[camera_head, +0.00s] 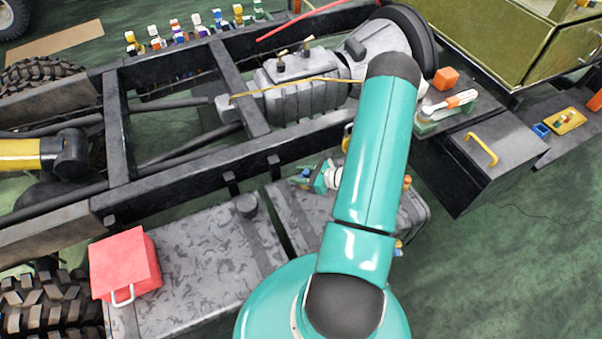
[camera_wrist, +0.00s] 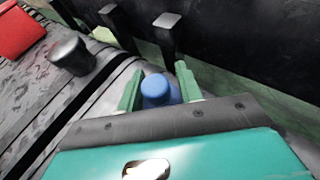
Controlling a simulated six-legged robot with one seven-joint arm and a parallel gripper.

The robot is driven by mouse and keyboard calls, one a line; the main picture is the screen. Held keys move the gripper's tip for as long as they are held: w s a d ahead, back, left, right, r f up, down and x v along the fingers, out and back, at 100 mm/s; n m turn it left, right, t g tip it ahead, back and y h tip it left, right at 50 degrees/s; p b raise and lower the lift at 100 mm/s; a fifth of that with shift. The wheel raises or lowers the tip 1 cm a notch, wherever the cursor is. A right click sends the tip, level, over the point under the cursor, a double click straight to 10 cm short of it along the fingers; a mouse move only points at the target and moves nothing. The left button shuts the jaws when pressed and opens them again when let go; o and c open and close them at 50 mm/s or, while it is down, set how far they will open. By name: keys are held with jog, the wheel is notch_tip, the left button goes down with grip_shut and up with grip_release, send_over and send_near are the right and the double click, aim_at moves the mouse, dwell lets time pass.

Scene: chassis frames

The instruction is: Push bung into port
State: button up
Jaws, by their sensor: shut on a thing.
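A blue round-topped bung (camera_wrist: 155,88) sits between the two green fingers of my gripper (camera_wrist: 159,72) in the wrist view. The gripper is shut on it, over the end of a grey tank. In the head view my gripper (camera_head: 312,179) is small and partly behind my arm, beside the dark chassis rail. The bung is hard to make out there. I cannot pick out the port in either view; the bung and fingers hide what lies directly beneath them.
The grey tank (camera_head: 290,211) lies beneath my gripper. A dark chassis rail (camera_head: 180,185) with upright brackets runs close by. A mottled tank (camera_head: 200,280) carries a dark cap (camera_wrist: 70,54) and a red box (camera_head: 124,264). Green floor is open at right.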

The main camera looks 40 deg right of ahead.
jog(key=shift+f, duration=0.4)
jog(key=o, duration=1)
jog(key=shift+o, duration=0.2)
jog(key=v, duration=1.3)
jog(key=shift+s+d+r, duration=0.1)
jog(key=shift+s+r, duration=0.1)
jog(key=shift+s, duration=0.15)
jog(key=shift+w, duration=0.1)
